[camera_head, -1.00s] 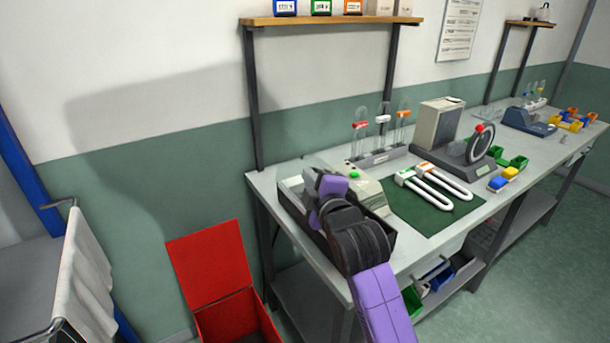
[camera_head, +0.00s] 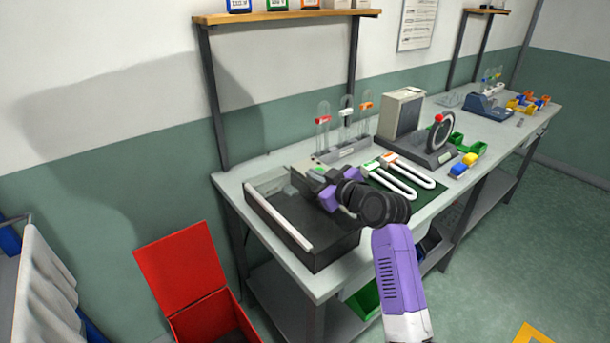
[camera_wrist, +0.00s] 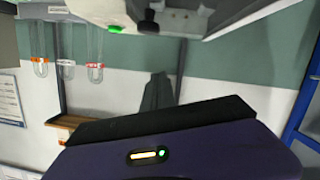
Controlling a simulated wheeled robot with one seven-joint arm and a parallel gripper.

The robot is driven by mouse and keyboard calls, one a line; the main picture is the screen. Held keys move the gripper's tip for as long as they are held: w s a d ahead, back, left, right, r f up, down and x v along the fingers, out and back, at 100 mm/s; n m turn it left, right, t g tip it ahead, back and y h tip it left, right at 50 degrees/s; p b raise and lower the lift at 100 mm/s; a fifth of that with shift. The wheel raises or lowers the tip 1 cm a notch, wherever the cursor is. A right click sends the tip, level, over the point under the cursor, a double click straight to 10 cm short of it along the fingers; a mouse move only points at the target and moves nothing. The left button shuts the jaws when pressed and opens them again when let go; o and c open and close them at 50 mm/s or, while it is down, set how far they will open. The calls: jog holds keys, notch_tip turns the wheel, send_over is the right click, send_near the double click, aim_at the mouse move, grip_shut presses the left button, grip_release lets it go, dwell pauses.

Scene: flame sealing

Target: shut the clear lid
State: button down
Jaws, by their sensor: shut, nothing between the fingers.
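A dark open-topped box (camera_head: 330,246) stands at the near left end of the bench. A pale bar (camera_head: 280,218) runs along its left side; I cannot tell if it is the edge of the clear lid. The clear lid itself is hard to make out. My gripper (camera_head: 322,188) is over the right part of the box, beside the pale machine with a green button (camera_wrist: 117,29). The gripper is shut with nothing visible in it, and its fingertips are mostly hidden by my wrist. In the wrist view the scene is upside down, with my purple wrist housing across the bottom.
A tube rack (camera_head: 345,152) stands behind, below a wooden shelf (camera_head: 290,16). Two white U-shaped pieces (camera_head: 395,180) lie on a green mat to the right. A red open bin (camera_head: 185,270) stands on the floor left of the bench. Floor at right is largely clear.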

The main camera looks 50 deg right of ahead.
jog(key=f, duration=0.1)
jog(key=d+f+m+b, duration=0.1)
jog(key=d+f+m+y, duration=0.1)
jog(key=shift+s+d+f+b, duration=0.15)
jog(key=shift+s+f+b, duration=0.1)
jog(key=shift+s+b, duration=0.15)
jog(key=shift+d+f+m+b, duration=0.4)
jog(key=shift+f+m+b, duration=0.1)
jog(key=shift+f+m, duration=0.35)
jog(key=shift+f+y, duration=0.1)
jog(key=shift+y, duration=0.2)
